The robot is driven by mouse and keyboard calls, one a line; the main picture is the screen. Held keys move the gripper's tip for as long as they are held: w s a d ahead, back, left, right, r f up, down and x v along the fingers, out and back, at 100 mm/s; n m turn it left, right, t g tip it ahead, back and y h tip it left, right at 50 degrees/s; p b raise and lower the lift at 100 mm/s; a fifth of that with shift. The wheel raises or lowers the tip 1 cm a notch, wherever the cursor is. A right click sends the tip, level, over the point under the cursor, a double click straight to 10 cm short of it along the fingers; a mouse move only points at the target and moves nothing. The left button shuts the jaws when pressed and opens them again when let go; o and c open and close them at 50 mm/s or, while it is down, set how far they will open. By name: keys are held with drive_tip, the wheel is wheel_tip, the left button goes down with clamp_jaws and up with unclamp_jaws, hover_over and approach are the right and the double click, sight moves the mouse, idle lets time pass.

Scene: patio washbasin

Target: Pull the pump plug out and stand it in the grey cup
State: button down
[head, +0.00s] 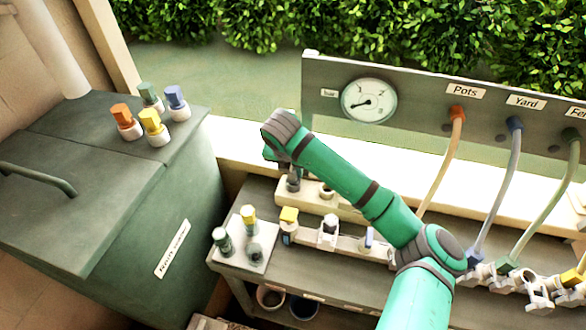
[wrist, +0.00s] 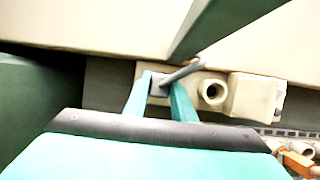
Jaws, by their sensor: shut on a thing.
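My gripper (wrist: 160,97) is shut on a small grey plug (wrist: 158,86), with one teal finger on each side of it in the wrist view. A grey lead or stem (wrist: 185,72) runs up to the right from it. The plug is over a cream socket block (wrist: 236,106), beside a round open hole. I cannot tell whether it is still seated. In the head view my wrist hides most of the gripper, above the left end of the cream block (head: 345,213).
A plate (head: 233,258) with several plugs is at the bench's left end. A gauge panel (head: 420,105) with hanging hoses stands behind. A green cabinet (head: 110,190) is left.

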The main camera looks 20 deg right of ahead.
drive_tip(key=shift+f, duration=0.3)
drive_tip(key=c, duration=1.8)
unclamp_jaws()
drive_tip(key=shift+o, duration=0.2)
drive_tip(key=v, duration=1.1)
